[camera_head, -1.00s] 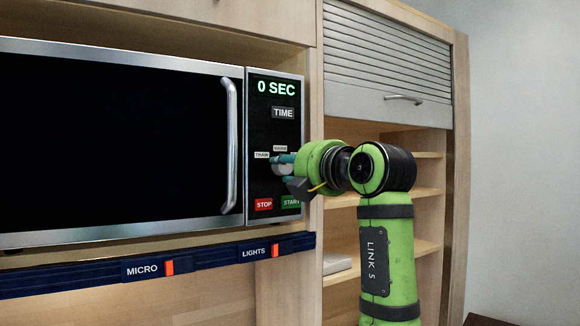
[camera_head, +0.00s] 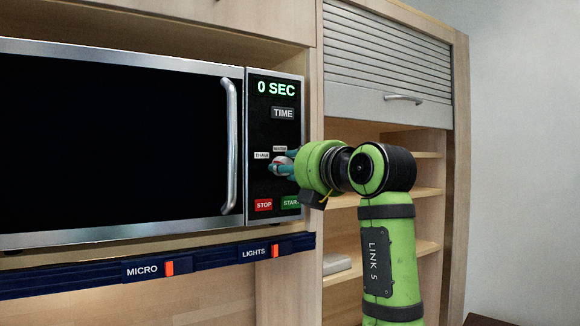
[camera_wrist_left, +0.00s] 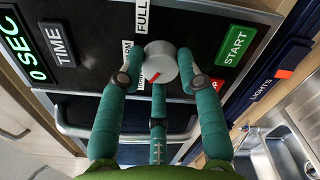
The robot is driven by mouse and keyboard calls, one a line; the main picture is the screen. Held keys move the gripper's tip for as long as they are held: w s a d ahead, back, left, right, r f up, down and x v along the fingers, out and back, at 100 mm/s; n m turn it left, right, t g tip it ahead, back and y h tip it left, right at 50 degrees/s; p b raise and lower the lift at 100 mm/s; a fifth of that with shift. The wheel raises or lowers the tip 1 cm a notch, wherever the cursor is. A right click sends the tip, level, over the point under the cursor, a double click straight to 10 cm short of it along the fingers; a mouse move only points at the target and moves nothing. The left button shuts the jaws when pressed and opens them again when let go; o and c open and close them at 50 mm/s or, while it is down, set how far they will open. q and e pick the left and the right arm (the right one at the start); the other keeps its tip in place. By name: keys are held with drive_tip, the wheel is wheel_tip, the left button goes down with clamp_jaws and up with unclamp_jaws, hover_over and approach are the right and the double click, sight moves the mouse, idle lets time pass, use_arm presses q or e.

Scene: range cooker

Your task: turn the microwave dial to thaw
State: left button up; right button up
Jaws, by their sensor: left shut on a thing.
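The microwave dial (camera_head: 281,162) is a round grey knob on the black control panel, and it also shows in the left wrist view (camera_wrist_left: 160,61). Its red mark points down and slightly left in the wrist view, close to the lowest small white label (camera_wrist_left: 141,79), which is partly covered. In the head view the THAW label (camera_head: 262,155) is left of the dial. My left gripper (camera_wrist_left: 162,75) has its teal fingers closed around the dial; it hides the dial's right side in the head view (camera_head: 288,166). My right gripper is not in view.
STOP (camera_head: 264,205) and START (camera_head: 290,202) buttons lie just below the dial, and the TIME button (camera_head: 283,113) above. The display (camera_head: 276,88) reads 0 SEC. The vertical door handle (camera_head: 229,146) stands out to the left. Open shelves (camera_head: 428,193) are at the right.

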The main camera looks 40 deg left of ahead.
use_arm(q)
drive_tip(key=shift+r, duration=0.3)
drive_tip(key=o, duration=1)
drive_tip(key=shift+o, duration=0.7)
drive_tip(key=shift+w, duration=0.1)
drive_tip(key=shift+w+a+f, duration=0.1)
drive_tip(key=shift+f, duration=0.1)
drive_tip(key=v, duration=1.2)
